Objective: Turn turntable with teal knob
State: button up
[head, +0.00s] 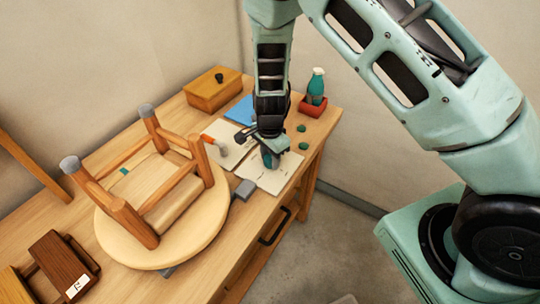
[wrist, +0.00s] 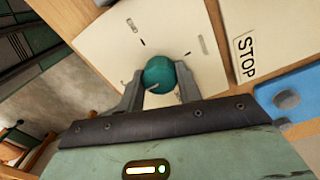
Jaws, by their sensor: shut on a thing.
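The teal knob (wrist: 159,71) is round and sits on a cream plate (wrist: 105,38) with small dark marks around it. My gripper (wrist: 160,88) is shut on the knob, one finger on each side of it. In the head view the knob (head: 268,161) shows partly below my gripper (head: 268,150), over the plate (head: 277,180) near the table's front edge. An upside-down wooden stool, legs up, rests with its pale round seat (head: 205,235) to the left.
A second panel (head: 228,152), lettered STOP in the wrist view, holds an orange-handled part. A blue sheet (head: 240,111), wooden box (head: 213,92), teal bottle (head: 316,88) in a red tray and green pieces (head: 302,128) stand nearby. A dark wooden piece (head: 62,262) lies front left.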

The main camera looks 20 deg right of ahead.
aim_at(270, 157)
jog(key=shift+w, duration=0.1)
dwell(0.3)
jog(key=o, duration=1)
notch_tip(270, 157, up, 18)
jog(key=shift+f+b, duration=0.25)
jog(key=shift+b, duration=0.65)
jog(key=s+a+r+n, duration=0.2)
jog(key=s+n, duration=0.5)
jog(key=s, duration=0.2)
jog(key=s+a+r+n+b, duration=0.1)
jog(key=s+a+r+n, duration=0.1)
jog(key=s+n, duration=0.5)
jog(key=s+a+r+n, duration=0.2)
jog(key=s+n, duration=0.6)
jog(key=s, duration=0.3)
jog(key=shift+y, duration=0.3)
